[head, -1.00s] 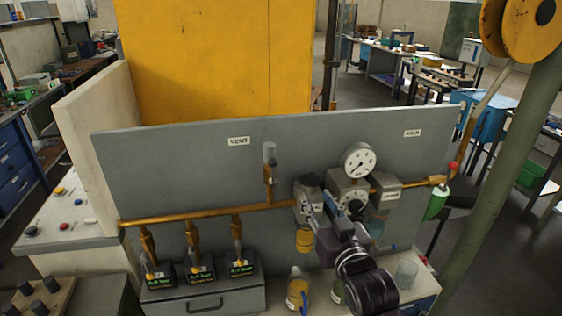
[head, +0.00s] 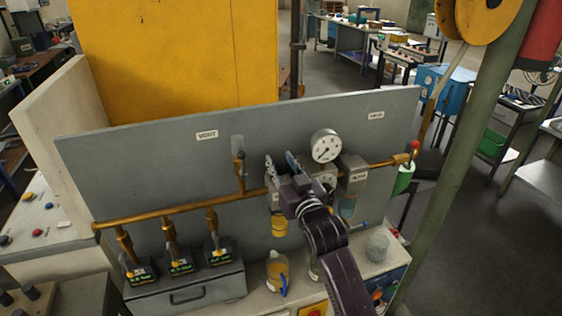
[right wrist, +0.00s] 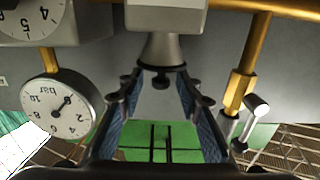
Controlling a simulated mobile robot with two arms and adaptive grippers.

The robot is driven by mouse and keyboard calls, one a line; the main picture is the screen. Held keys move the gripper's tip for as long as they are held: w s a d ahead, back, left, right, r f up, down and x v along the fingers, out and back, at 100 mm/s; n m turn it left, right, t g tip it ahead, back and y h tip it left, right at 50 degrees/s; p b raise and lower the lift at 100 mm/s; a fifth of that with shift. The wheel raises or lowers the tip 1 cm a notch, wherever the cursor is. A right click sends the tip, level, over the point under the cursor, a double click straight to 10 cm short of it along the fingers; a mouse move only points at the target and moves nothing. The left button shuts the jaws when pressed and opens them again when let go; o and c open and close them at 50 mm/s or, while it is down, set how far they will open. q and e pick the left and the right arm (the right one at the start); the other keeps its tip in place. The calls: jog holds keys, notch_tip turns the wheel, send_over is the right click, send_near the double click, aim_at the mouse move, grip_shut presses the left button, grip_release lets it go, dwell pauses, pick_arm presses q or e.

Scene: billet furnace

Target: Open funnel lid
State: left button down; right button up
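A grey cone-shaped fitting (right wrist: 160,50) with a small dark knob (right wrist: 160,81) sits on a pale block in the right wrist view, which looks upside down. I take it for the funnel and its lid, though no label shows. My right gripper (right wrist: 160,92) is open, with its two blue-padded fingers on either side of the knob and clear gaps to it. In the head view my right gripper (head: 281,163) is at the grey unit on the pipe, left of the round gauge (head: 325,146); its fingers and wrist hide most of the unit. My left gripper is not in view.
A brass pipe (head: 180,211) runs along the grey panel (head: 130,165). A yellow-filled cup (head: 279,227) hangs below the unit. A yellow jug (head: 276,273) and a clear beaker (head: 377,246) stand on the bench.

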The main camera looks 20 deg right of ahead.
aim_at(274, 146)
jog(key=shift+c, duration=0.3)
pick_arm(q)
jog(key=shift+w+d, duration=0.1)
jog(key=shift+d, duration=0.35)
pick_arm(e)
grip_shut()
jog(key=shift+w+r, duration=0.1)
jog(key=g, duration=0.1)
jog(key=w+r+g, duration=0.1)
jog(key=g, duration=0.1)
jog(key=shift+a+r, duration=0.1)
jog(key=shift+r, duration=0.05)
jog(key=g, duration=0.2)
jog(key=w+r+g, duration=0.1)
jog(key=shift+w+g, duration=0.1)
jog(key=shift+g, duration=0.3)
jog(key=g, duration=0.1)
jog(key=w+g, duration=0.1)
jog(key=g, duration=0.1)
jog(key=shift+w, duration=0.1)
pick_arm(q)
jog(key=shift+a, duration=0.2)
pick_arm(e)
jog(key=shift+w+g, duration=0.35)
jog(key=shift+g, duration=0.6)
jog(key=shift+w+g, duration=0.35)
jog(key=shift+g, duration=0.6)
jog(key=shift+w+f+g, duration=0.1)
jog(key=shift+f+g, duration=0.05)
jog(key=shift+g, duration=0.15)
